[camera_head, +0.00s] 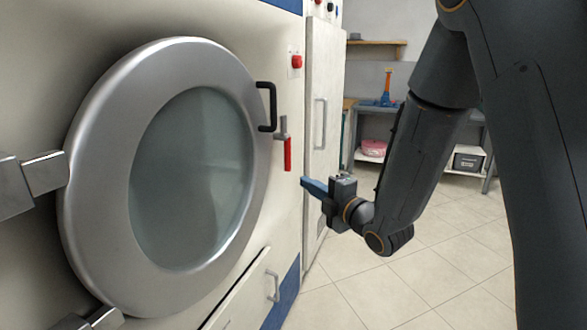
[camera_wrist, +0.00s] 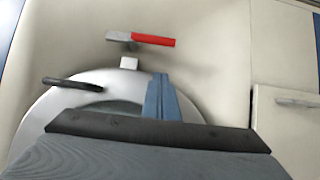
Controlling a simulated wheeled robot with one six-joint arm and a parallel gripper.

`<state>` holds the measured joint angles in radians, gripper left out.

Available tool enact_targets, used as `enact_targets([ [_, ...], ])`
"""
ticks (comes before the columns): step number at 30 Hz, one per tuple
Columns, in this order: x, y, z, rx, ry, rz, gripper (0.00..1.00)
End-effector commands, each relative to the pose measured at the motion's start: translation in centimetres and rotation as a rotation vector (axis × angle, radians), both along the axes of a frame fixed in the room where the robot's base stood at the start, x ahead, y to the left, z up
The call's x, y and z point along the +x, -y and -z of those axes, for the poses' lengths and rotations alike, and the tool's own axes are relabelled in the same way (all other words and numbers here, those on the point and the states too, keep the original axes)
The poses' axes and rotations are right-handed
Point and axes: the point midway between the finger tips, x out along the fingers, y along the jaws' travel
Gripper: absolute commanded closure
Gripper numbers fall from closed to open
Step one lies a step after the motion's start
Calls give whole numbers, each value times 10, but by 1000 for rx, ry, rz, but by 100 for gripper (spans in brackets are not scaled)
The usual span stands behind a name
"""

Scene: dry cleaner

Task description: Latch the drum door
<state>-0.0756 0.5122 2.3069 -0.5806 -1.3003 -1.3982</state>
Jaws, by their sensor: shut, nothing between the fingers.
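The drum door (camera_head: 88,215) is a round silver door with a dark glass window, and it looks closed against the machine front. A black handle (camera_head: 268,107) sits at its right edge. Just right of it is the latch, a grey pivot with a red lever (camera_head: 287,154) hanging down. In the wrist view the red lever (camera_wrist: 154,40) lies across the top, above the black handle (camera_wrist: 72,84). My gripper (camera_head: 308,185) has blue fingers, shut and empty, right of and a little below the lever, apart from it. The fingers also show in the wrist view (camera_wrist: 161,98).
A red button (camera_head: 296,62) is on the panel above the latch. A tall pale door with a long handle (camera_head: 320,124) stands to the right. A lower panel with a handle (camera_head: 272,286) is below. A shelf with a pink item (camera_head: 374,148) stands behind. The tiled floor is clear.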

Motion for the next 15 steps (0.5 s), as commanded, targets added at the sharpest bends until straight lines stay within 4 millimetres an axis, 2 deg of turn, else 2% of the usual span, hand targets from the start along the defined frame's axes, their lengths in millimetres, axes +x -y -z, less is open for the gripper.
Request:
enact_targets([
  [8, 7, -6, 0, 0, -1, -1, 100],
  [15, 38, -31, 0, 0, -3, -4, 100],
])
